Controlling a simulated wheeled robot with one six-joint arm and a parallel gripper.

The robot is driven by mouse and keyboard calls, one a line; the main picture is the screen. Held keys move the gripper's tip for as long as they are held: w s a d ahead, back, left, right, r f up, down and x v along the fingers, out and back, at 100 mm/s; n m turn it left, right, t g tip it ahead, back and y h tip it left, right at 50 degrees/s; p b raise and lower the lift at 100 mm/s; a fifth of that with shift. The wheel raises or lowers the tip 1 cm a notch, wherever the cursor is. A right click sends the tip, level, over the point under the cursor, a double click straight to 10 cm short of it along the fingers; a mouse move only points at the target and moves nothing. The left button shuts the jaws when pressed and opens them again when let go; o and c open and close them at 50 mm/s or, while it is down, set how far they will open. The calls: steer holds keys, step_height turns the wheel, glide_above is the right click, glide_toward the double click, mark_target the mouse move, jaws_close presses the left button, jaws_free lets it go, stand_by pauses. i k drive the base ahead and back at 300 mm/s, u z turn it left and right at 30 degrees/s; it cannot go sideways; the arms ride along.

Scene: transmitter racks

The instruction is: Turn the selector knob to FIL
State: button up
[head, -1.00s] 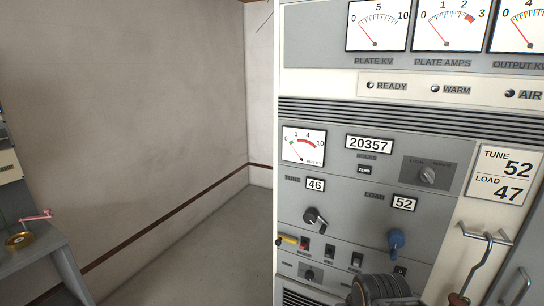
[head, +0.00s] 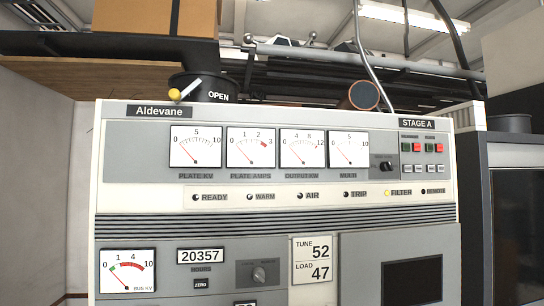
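A black knob (head: 383,163) sits on the upper panel of the grey rack, right of the MULTI meter (head: 349,149). Its markings are too small to read, so I cannot tell whether FIL is among them or where it points. A second knob (head: 259,274) sits on a dark plate lower down, between the 20357 hours counter and the TUNE 52 / LOAD 47 card; its labels are also too small to read. The MULTI needle rests at the left end of its scale. My gripper is not in view.
Red and green buttons (head: 421,148) sit right of the black knob. A dark duct with a yellow-ended handle (head: 187,89), pipes and a cardboard box (head: 155,17) are above. A dark cabinet (head: 516,215) stands at right.

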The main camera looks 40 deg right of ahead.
mark_target(385, 165)
steer(key=z, duration=2)
